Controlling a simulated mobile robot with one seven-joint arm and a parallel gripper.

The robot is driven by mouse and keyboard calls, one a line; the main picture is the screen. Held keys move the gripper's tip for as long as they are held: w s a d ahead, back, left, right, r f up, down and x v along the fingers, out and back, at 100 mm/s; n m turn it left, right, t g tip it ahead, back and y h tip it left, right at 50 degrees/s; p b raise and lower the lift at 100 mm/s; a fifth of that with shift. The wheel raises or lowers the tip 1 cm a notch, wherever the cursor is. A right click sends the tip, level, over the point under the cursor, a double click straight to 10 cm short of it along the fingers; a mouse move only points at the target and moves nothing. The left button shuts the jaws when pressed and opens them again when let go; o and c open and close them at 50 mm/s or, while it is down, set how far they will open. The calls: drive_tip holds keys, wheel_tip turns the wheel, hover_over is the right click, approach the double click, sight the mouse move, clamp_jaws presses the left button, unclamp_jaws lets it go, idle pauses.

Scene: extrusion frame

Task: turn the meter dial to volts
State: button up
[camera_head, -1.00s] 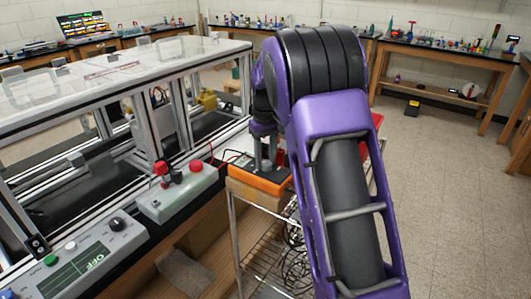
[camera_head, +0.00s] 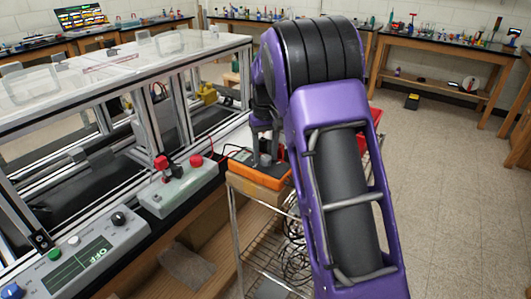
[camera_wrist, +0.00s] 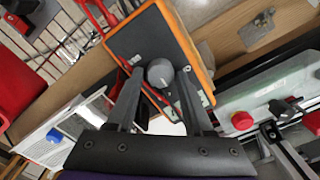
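The meter (camera_head: 262,181) is an orange-edged box with a dark face, lying on a wooden block at the end of the bench. In the wrist view the meter (camera_wrist: 143,42) is tilted in the picture, and its round grey dial (camera_wrist: 160,72) faces the camera. My gripper (camera_wrist: 160,80) is open, with one finger on each side of the dial and small gaps showing. In the head view my gripper (camera_head: 266,150) points down over the meter, and my arm hides part of it. The dial's setting cannot be read.
A grey box with red knobs (camera_head: 180,190) stands left of the meter, with a panel reading OFF (camera_head: 85,262) nearer. An aluminium frame enclosure (camera_head: 120,75) rises behind. A wire rack (camera_head: 265,245) stands below.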

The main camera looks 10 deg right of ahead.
sight(266, 157)
drive_tip(key=shift+o, duration=1.2)
drive_tip(key=shift+r, duration=0.1)
wheel_tip(266, 157, up, 17)
drive_tip(key=shift+r, duration=0.15)
drive_tip(key=shift+d, duration=0.1)
